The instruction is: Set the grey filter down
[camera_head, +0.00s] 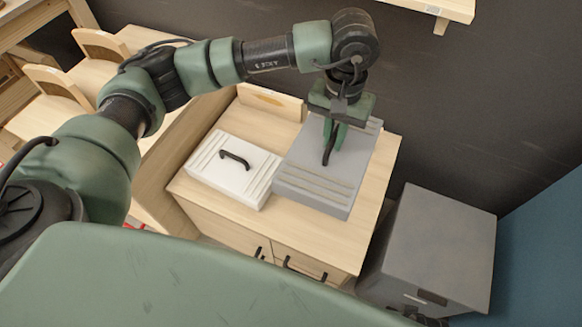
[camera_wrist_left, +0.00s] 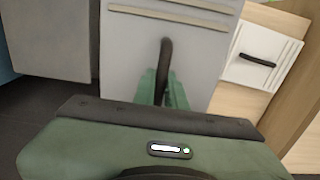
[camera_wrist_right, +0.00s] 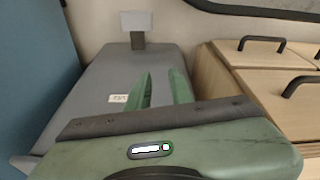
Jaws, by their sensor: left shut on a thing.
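The grey filter (camera_head: 312,188) is a flat box with ridges on its top and a dark handle. It is at the right part of the wooden cabinet top, beside a white filter (camera_head: 222,178). I cannot tell if it rests on the wood or hangs just above it. My left gripper (camera_head: 329,150) points down and is shut on the dark handle. The left wrist view shows the handle (camera_wrist_left: 165,58) between the fingers. My right gripper (camera_wrist_right: 163,86) is open and empty, seen only in the right wrist view.
The wooden cabinet (camera_head: 232,222) has dark-handled doors in front. A grey bin-like box (camera_head: 440,240) stands on the floor to its right, close to a blue wall. Wooden chairs (camera_head: 55,100) stand at the left. A strip of bare wood shows right of the grey filter.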

